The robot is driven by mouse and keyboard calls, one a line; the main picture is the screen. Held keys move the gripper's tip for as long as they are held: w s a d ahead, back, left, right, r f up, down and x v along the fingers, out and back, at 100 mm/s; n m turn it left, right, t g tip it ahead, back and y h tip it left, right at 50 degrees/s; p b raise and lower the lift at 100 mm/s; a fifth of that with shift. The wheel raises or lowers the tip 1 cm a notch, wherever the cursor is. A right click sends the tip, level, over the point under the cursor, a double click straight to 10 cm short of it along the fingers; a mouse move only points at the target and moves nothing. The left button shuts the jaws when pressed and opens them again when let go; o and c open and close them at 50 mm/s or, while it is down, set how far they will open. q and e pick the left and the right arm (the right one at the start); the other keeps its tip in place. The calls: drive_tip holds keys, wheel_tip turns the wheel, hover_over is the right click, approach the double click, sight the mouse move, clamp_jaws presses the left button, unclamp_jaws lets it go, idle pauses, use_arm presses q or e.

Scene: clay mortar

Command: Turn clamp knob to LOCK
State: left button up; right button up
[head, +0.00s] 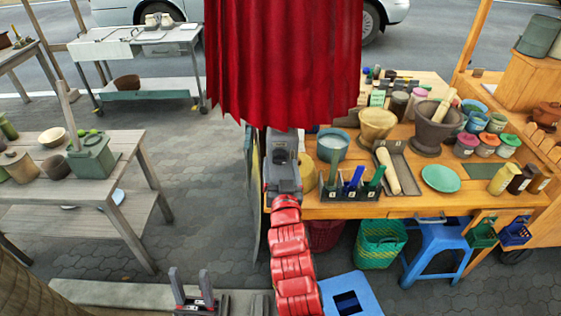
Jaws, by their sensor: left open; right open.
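I cannot make out the clamp knob or a LOCK mark; a hanging red cloth (284,65) covers the top centre of the view. My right gripper (283,142) is at the far end of the red arm, just below the cloth's hem, at the left edge of the wooden table (400,208). It is open; its fingertips are hard to tell apart from what is behind. My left gripper (191,287) is low at the bottom edge, open and empty, its two dark fingers upright and apart over the paving, away from the tables.
The wooden table holds a dark mortar (431,130), a tan mortar (376,125), a rolling pin (389,172), a black bin rack (349,188), a green plate (440,178) and several jars. A blue stool (437,240) and green basket (380,243) stand below. Paving at left centre is clear.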

drive_tip(key=shift+w+f, duration=0.1)
drive_tip(key=shift+w, duration=0.3)
clamp_jaws()
